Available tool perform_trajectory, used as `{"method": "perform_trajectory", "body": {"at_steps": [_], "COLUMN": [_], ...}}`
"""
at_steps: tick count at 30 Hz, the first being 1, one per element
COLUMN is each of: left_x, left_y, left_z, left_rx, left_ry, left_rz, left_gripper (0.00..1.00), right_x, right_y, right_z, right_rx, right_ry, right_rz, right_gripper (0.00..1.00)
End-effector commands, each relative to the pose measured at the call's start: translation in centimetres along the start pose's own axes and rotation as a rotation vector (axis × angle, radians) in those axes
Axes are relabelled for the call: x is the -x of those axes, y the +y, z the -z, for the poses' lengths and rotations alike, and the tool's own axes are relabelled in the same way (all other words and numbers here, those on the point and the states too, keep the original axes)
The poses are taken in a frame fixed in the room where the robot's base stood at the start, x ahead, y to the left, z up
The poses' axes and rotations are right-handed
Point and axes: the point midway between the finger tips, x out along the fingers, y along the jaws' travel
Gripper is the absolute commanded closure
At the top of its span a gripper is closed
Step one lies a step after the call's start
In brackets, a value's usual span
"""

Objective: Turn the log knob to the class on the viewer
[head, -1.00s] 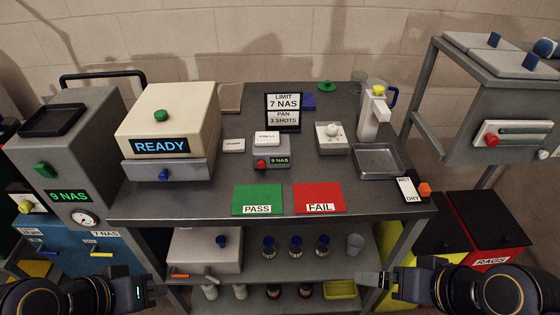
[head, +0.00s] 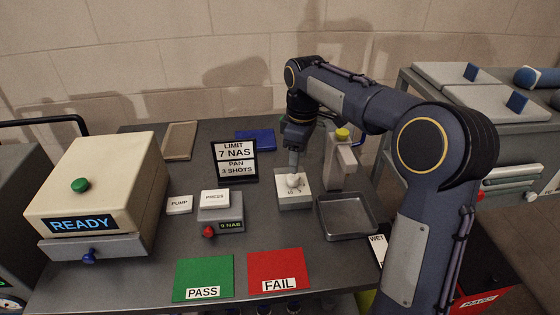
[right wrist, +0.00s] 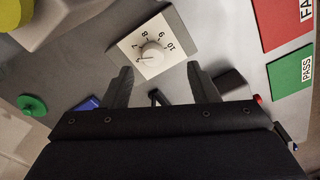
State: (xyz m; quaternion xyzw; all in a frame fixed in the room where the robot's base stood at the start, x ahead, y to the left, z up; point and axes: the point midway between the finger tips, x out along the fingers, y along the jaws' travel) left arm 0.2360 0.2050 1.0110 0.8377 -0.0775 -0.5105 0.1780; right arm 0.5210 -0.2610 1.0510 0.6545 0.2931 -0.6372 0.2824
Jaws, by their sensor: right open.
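My left gripper is out of view.
A small press unit (head: 220,212) with a tiny green NAS reading stands left of the dial. A metal tray (head: 347,237) lies right of it, and a dispenser (head: 341,165) stands behind. Green PASS (head: 203,278) and red FAIL (head: 277,272) mats lie in front.

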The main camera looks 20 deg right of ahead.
Motion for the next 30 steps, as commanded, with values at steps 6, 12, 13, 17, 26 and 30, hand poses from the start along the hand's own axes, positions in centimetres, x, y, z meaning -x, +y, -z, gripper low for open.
{"method": "perform_trajectory", "body": {"at_steps": [6, 12, 13, 17, 26, 30], "left_x": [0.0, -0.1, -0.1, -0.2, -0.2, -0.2], "left_y": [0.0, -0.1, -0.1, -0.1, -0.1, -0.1], "left_z": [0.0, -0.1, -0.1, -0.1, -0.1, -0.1], "left_rx": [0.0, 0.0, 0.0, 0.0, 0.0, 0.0], "left_ry": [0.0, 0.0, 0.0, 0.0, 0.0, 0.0], "left_rz": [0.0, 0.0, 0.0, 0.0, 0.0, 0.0], "left_gripper": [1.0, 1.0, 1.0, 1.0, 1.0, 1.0], "right_x": [-1.4, -4.5, -5.0, -6.9, -8.4, -8.4], "right_y": [0.9, 0.8, 0.8, 0.8, 0.9, 0.9], "right_z": [1.0, 0.9, 0.8, 0.8, 0.8, 0.8], "right_rx": [0.046, 0.045, 0.045, 0.043, 0.042, 0.042], "right_ry": [-0.034, -0.034, -0.034, -0.033, -0.03, -0.029], "right_rz": [0.0, 0.002, 0.002, 0.001, -0.001, -0.001], "right_gripper": [0.46, 0.46, 0.46, 0.46, 0.46, 0.46]}}
